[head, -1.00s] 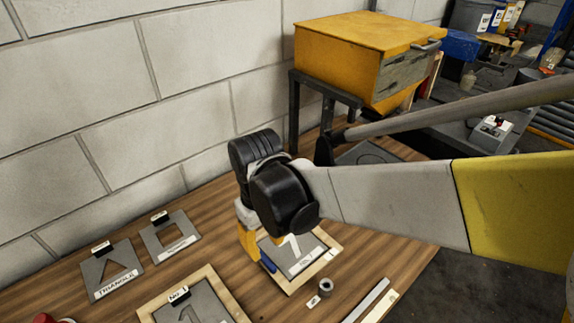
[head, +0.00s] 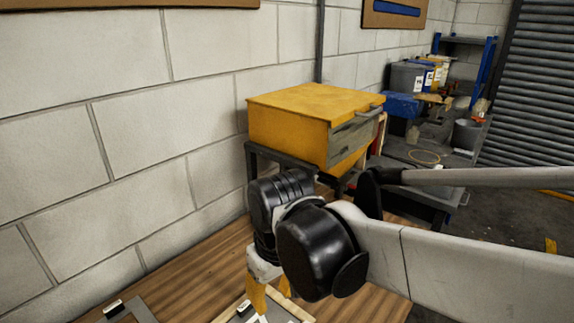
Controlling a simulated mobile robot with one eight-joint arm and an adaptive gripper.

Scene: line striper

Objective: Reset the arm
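My gripper (head: 268,298) shows at the bottom of the head view, below the black wrist joints of my arm. Its yellow fingers point down over the wooden table (head: 195,283), in front of a light wood-framed plate (head: 238,308). The fingertips are cut off or hidden, so I cannot tell whether it is open or shut, or whether it holds anything. My arm reaches in from the right edge.
A yellow hopper box (head: 290,120) on a dark metal stand is behind my wrist. A grey stencil plate (head: 128,312) lies at the bottom left. A block wall (head: 110,150) runs along the table's back. A grey bench with bins (head: 408,78) stands at the far right.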

